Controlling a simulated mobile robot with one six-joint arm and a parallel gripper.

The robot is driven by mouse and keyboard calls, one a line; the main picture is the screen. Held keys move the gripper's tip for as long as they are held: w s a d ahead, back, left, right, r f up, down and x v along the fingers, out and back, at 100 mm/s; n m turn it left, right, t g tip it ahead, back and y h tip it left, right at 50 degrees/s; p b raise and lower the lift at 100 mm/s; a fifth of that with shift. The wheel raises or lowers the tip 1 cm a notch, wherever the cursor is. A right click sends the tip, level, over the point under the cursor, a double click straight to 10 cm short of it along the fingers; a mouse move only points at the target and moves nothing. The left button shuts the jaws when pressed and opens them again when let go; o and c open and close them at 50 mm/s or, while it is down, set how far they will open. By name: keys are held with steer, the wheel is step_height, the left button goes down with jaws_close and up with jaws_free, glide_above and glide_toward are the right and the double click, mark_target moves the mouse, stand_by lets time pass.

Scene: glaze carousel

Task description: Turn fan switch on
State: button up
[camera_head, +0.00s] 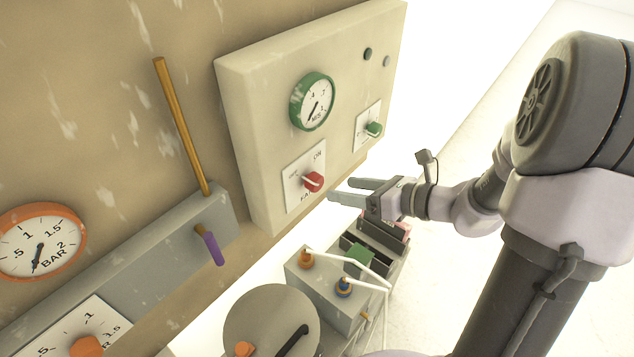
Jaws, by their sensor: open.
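The fan switch (314,182) is a red rotary knob on a white plate (292,196) low on the cream control panel (250,120). The plate carries lettering that reads ON at its upper right and FA, partly hidden by the knob, below. The knob's pale pointer line points left, away from the ON mark. My gripper (339,191) comes in from the right, with its fingers apart and pointing left toward the red knob. It appears to be just right of the knob, holding nothing; the exact gap in depth is hard to tell.
A green knob (374,129) and a green-rimmed MIN dial (312,101) share the panel. Below stand a grey box with orange and blue fittings (330,297) and a round drum (270,322). A purple-handled lever (211,247) and an orange BAR gauge (40,243) are left.

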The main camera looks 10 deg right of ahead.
mark_target(319, 184)
steer(key=b+x, duration=0.1)
steer(key=x, duration=0.7)
steer(key=shift+w+a, duration=0.15)
steer(key=shift+w, duration=0.15)
steer(key=shift+c, duration=0.4)
jaws_close()
